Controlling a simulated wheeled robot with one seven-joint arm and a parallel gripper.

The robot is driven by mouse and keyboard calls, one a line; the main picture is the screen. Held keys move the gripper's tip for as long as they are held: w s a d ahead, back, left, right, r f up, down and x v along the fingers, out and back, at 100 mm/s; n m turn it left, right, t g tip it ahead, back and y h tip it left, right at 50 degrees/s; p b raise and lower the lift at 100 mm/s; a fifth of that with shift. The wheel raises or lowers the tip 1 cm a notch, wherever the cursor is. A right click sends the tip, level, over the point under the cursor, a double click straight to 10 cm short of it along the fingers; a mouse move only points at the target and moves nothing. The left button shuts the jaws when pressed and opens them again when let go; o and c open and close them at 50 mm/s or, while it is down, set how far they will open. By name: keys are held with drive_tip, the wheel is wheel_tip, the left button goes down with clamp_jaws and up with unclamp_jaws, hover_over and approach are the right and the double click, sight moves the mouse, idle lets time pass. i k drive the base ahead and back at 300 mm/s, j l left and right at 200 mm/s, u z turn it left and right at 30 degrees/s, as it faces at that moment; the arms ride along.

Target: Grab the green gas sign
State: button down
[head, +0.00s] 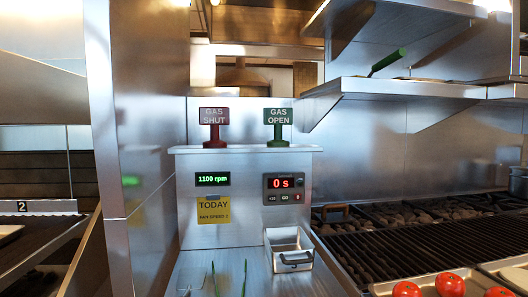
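The green gas sign (278,122) reads "GAS OPEN" and stands upright on a small green base. It is on the right part of the ledge on top of the steel control panel. A red sign (214,122) reading "GAS SHUT" stands to its left on the same ledge, with a clear gap between them. My gripper is not in view.
The steel panel (245,205) carries a 1100 rpm display, a timer (285,189) showing 0 s and a yellow note (214,209). A small metal pan (290,252) sits below. Wall shelves (400,90) and a grill (425,245) with tomatoes (450,284) are right.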

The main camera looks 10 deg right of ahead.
sight(278, 117)
drive_tip(key=i+u, duration=0.15)
drive_tip(key=u, duration=0.2)
drive_tip(key=i+u, duration=0.15)
drive_tip(key=u, duration=0.2)
drive_tip(key=i+l+u, duration=0.15)
drive_tip(key=u, duration=0.2)
